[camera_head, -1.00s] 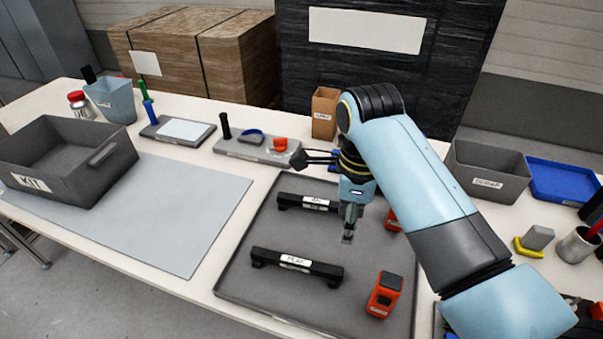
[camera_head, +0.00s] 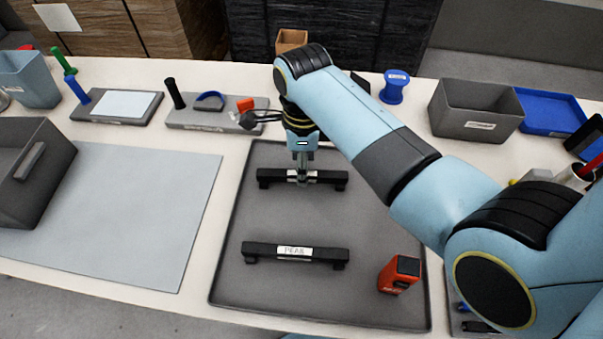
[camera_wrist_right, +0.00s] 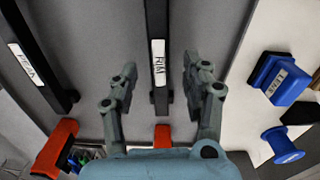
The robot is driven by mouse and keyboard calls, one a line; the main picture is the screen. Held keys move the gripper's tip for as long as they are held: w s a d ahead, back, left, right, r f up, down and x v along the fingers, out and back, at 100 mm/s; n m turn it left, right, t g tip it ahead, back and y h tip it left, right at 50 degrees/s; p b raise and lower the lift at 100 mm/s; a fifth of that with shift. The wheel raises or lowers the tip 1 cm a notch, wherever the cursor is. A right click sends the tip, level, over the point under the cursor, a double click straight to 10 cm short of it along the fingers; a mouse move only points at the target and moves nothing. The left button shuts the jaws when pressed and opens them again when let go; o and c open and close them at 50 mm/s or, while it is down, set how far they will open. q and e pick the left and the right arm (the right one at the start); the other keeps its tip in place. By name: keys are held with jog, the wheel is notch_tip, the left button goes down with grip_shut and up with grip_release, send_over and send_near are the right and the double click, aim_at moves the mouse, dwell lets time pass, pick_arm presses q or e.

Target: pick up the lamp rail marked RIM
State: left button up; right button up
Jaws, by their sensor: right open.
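The lamp rail marked RIM (camera_wrist_right: 156,22) is a black bar with a white label, running between my right gripper's two fingers in the right wrist view. My right gripper (camera_head: 302,180) is open, pointing down over the middle of this rail. Its fingers also show apart in the right wrist view (camera_wrist_right: 160,80), one on each side; I cannot tell whether they touch it. My left gripper is not in view.
A second black rail marked PEAK (camera_head: 262,250) lies nearer on the tray. An orange block (camera_head: 399,274) stands at the tray's near right. A grey KIT-side bin (camera_head: 30,170) and a bare grey mat (camera_head: 150,215) lie to the left. A grey bin (camera_head: 475,110) stands right.

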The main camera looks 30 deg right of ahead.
notch_tip(320, 180, down, 3)
jog(key=shift+r, duration=0.2)
jog(key=shift+f, duration=0.3)
jog(key=shift+c, duration=1.7)
jog(key=c, duration=0.5)
grip_shut()
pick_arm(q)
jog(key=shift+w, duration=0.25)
